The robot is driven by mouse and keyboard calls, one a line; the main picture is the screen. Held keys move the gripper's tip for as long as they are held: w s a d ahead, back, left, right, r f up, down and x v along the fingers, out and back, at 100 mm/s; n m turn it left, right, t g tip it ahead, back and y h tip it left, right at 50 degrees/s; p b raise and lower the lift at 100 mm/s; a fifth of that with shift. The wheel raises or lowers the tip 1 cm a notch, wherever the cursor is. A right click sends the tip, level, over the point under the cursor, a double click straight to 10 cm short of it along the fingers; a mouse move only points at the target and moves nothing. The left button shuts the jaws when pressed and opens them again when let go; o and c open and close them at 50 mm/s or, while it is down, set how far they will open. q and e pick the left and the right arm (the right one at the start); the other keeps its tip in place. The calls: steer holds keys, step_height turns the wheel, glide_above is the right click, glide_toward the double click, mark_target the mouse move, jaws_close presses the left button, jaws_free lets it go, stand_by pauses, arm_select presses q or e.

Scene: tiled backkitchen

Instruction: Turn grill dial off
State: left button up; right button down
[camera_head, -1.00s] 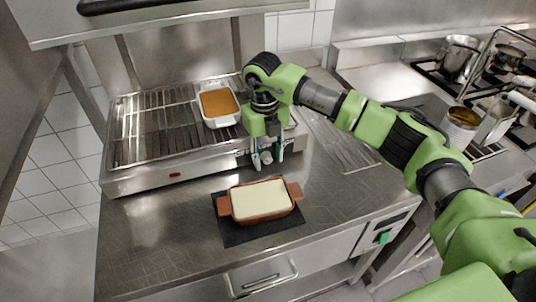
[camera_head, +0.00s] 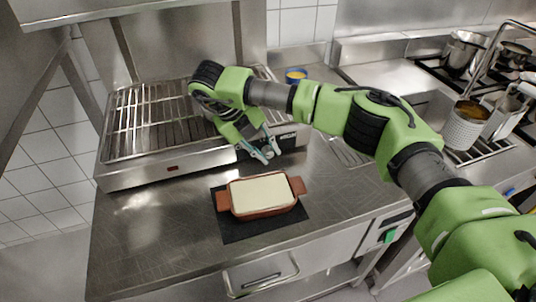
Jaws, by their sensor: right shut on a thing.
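The grill (camera_head: 160,163) is a wide steel unit with a wire rack on top, standing at the back left of the counter. Its dial (camera_head: 267,151) is a small silver knob on the right part of the front panel, mostly covered by my fingers. My right gripper (camera_head: 268,154) is tilted over the front right corner of the grill and is shut on the dial. The dial's markings are too small and covered to read. My left gripper is not in view.
A brown dish with pale filling (camera_head: 262,195) sits on a black mat (camera_head: 233,230) just in front of the grill. Pots (camera_head: 462,50) are on the stove at the right. The front left counter is clear.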

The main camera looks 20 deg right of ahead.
steer(key=c, duration=1.8)
jaws_free()
steer(key=v, duration=1.2)
